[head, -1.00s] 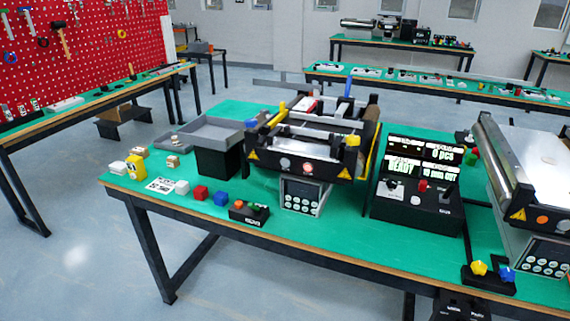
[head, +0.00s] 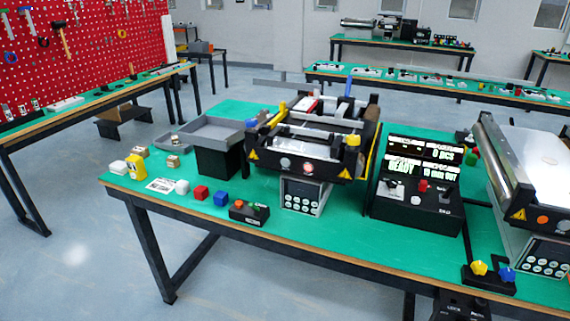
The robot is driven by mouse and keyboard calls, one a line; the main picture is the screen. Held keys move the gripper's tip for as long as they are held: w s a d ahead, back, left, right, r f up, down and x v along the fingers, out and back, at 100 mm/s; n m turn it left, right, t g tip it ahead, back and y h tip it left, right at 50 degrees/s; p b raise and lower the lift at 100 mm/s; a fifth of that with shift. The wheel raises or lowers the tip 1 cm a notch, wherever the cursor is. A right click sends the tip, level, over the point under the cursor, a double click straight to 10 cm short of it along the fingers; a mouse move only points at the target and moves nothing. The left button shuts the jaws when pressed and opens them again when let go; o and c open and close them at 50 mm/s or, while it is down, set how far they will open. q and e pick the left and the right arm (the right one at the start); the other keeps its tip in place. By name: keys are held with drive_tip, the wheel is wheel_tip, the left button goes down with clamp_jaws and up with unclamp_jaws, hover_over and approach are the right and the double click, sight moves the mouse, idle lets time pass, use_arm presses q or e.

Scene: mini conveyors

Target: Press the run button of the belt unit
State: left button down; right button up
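The belt unit (head: 305,150) stands at the middle of the green-topped table, with a grey keypad panel (head: 301,197) on its front. A small black button box (head: 249,213) sits near the table's front edge, left of the keypad panel. It carries an orange-red button and green buttons; its lettering is too small to read. A black control console (head: 418,195) with lit displays reading "READY" and "0 pcs", and a red knob, stands right of the belt unit. Neither gripper can be made out in the head view.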

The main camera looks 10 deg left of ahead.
use_arm(q)
drive_tip(key=shift+s+a, duration=0.15)
drive_tip(key=shift+a, duration=0.6)
use_arm(e)
drive_tip(key=shift+d, duration=0.4)
